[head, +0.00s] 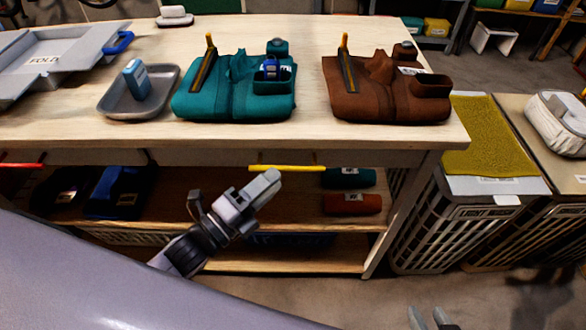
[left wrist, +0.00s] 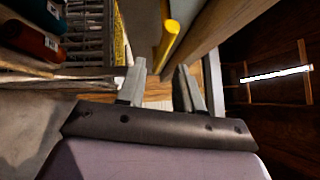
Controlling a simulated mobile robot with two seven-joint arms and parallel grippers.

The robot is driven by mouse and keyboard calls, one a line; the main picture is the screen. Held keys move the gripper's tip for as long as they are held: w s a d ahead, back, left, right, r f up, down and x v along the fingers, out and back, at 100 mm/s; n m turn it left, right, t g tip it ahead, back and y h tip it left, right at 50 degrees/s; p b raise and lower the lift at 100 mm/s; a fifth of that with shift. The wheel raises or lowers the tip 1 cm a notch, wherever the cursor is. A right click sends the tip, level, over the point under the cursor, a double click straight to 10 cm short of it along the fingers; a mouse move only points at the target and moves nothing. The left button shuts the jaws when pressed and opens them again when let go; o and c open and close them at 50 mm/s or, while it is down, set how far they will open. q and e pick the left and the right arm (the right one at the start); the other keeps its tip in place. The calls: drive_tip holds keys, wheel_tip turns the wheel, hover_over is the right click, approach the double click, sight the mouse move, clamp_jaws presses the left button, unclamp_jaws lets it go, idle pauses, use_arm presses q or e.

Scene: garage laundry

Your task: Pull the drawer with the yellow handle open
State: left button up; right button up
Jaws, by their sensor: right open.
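The yellow handle (head: 287,168) is a horizontal bar on the drawer front (head: 240,157) under the tabletop. The drawer looks shut, its front in line with the table edge. My left gripper (head: 268,182) is just below and in front of the handle's left part. In the left wrist view the yellow handle (left wrist: 168,45) lies beyond the fingertips, roughly between their lines. The fingers of my left gripper (left wrist: 158,78) are apart with nothing held. Contact with the handle is not visible. My right gripper (head: 430,318) shows only its fingertips at the bottom edge, apart and empty.
A red handle (head: 22,165) is on the table front at far left. Below is a shelf (head: 290,187) with rolled bundles (head: 350,203). A laundry basket (head: 460,235) stands right of the table. The tabletop (head: 230,30) holds folded garments and a grey tray (head: 165,100).

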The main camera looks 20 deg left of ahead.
sight(288, 169)
use_arm(q)
drive_tip(key=shift+x, duration=2.7)
clamp_jaws()
